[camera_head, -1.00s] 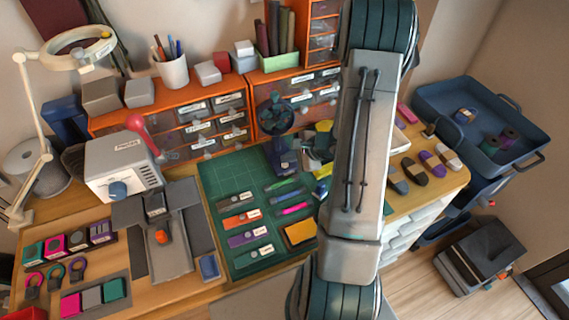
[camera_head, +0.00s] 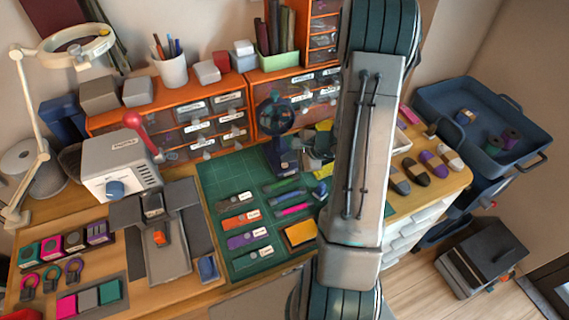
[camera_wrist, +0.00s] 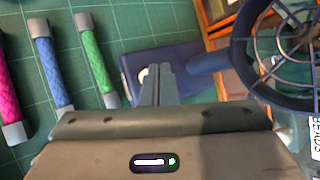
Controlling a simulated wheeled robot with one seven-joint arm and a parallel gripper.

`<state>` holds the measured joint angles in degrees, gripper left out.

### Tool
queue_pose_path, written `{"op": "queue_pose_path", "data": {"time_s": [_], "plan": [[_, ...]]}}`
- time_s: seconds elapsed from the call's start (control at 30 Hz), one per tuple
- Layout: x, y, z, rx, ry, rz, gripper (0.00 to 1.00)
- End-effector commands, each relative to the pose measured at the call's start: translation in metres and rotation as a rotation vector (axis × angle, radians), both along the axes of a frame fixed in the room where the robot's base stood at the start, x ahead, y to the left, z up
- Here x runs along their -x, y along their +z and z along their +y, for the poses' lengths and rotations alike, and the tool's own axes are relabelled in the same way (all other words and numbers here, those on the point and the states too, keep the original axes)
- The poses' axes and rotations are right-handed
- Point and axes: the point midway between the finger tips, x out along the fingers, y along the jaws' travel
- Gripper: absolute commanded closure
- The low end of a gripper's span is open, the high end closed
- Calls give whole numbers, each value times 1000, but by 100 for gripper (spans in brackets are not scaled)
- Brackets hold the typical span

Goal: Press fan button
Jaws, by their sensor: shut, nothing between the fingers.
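The small dark blue desk fan has a round caged head (camera_head: 277,115) and a box-shaped base (camera_head: 284,160), standing at the back edge of the green cutting mat. In the wrist view, the fan base (camera_wrist: 128,62) lies just past my fingertips, with a pale round button (camera_wrist: 143,74) on it, partly covered by my fingers. The fan cage (camera_wrist: 285,55) fills the upper right. My gripper (camera_wrist: 160,70) is shut and empty, its tips over the base beside the button. Whether they touch it cannot be told. In the head view my arm hides much of the gripper.
Pink, blue (camera_wrist: 50,65) and green (camera_wrist: 98,60) braided cords lie on the mat, left of my fingers. Orange drawer units (camera_head: 205,120) stand behind the fan. A lamp (camera_head: 30,110) and grey machine (camera_head: 120,165) are at the left. The mat (camera_head: 222,180) has bare patches.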

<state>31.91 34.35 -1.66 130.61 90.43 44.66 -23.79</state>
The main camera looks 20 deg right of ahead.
Motion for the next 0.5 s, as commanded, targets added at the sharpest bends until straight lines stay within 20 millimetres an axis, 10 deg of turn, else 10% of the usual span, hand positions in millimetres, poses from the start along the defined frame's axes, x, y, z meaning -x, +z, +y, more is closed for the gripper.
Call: {"op": "queue_pose_path", "data": {"time_s": [0.5], "plan": [[0, 31, 0, 0, 0, -1, 100]]}}
